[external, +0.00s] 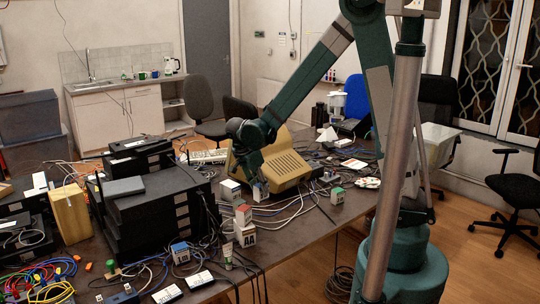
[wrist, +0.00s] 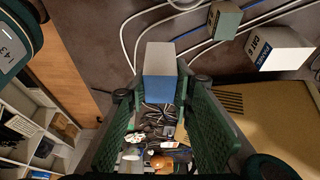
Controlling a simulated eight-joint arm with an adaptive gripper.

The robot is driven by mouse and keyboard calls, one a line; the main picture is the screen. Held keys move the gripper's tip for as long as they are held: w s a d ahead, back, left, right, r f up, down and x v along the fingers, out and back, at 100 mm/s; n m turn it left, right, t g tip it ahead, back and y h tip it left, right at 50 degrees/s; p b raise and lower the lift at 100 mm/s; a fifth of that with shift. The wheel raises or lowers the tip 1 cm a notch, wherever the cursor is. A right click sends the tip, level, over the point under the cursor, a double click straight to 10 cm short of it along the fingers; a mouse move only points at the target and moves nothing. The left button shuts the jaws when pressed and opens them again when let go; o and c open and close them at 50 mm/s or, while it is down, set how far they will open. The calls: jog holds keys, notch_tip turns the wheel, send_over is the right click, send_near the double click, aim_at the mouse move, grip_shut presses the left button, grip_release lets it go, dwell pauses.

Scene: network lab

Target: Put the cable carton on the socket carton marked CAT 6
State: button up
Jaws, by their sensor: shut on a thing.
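My gripper (external: 259,178) is over the table, close in front of the beige computer case. In the wrist view its green fingers (wrist: 160,100) are shut on a small carton with a grey face and a blue face, which I take to be the cable carton (wrist: 160,62). The held carton also shows low under my gripper in the external view (external: 261,191); I cannot tell whether it touches anything below. The socket carton marked CAT 6 (wrist: 268,50) lies at the upper right of the wrist view, apart from the held carton. Its match in the external view is unclear.
A green-faced carton (wrist: 223,20) is near the CAT 6 one. Loose cables (external: 290,213) cross the table. Black equipment (external: 155,205) is at left.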

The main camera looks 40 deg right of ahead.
jog(key=w+r+p, duration=0.3)
jog(key=w, duration=1)
jog(key=w+r+p, duration=0.4)
jog(key=w, duration=0.8)
jog(key=shift+w+d+r+m, duration=0.15)
jog(key=shift+w+d+m, duration=0.1)
jog(key=shift+w+m, duration=0.1)
send_over(230, 183)
notch_tip(230, 183, down, 6)
jog(key=shift+s+a, duration=0.15)
jog(key=shift+f, duration=0.2)
jog(key=shift+f, duration=1.8)
jog(key=shift+f+b, duration=0.15)
jog(key=shift+b, duration=0.2)
